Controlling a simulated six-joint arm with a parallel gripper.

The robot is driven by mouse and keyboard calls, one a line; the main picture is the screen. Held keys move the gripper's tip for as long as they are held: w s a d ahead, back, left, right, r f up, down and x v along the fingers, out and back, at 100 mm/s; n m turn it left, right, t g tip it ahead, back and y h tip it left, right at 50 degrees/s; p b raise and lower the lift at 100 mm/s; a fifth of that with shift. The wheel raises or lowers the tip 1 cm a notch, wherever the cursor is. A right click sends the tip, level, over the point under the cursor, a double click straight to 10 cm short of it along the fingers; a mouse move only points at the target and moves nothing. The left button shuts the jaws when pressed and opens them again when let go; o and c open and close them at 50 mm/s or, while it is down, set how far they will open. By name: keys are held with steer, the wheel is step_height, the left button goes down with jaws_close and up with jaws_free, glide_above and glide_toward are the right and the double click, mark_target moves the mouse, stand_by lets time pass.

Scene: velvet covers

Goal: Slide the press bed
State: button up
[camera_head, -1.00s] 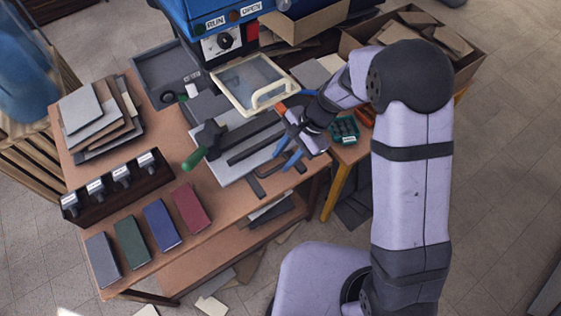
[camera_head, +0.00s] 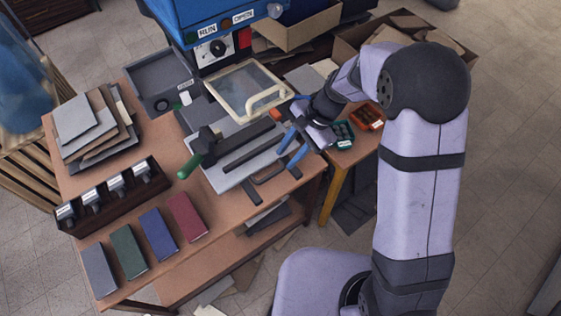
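The press bed (camera_head: 218,178) is a pale grey plate with dark bars, lying on the brown table in front of the blue press (camera_head: 200,22). A green-handled lever (camera_head: 190,166) with a dark block stands at its left side. A hinged clear lid with a cream frame and handle (camera_head: 270,103) is behind the bed. I cannot tell whether a finger touches the bed. An orange end piece (camera_head: 276,115) shows behind the fingers.
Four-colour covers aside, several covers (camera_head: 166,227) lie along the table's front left. A dark rack of metal tools (camera_head: 115,195) and stacked grey boards (camera_head: 85,125) are behind them. Small green (camera_head: 342,134) and orange (camera_head: 367,117) trays sit right of my gripper. Open cardboard boxes stand behind.

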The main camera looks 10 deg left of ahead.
mark_target(274, 172)
steer(key=shift+p+x, duration=0.95)
steer(key=shift+x, duration=2.75)
steer(key=shift+c, duration=0.2)
jaws_close()
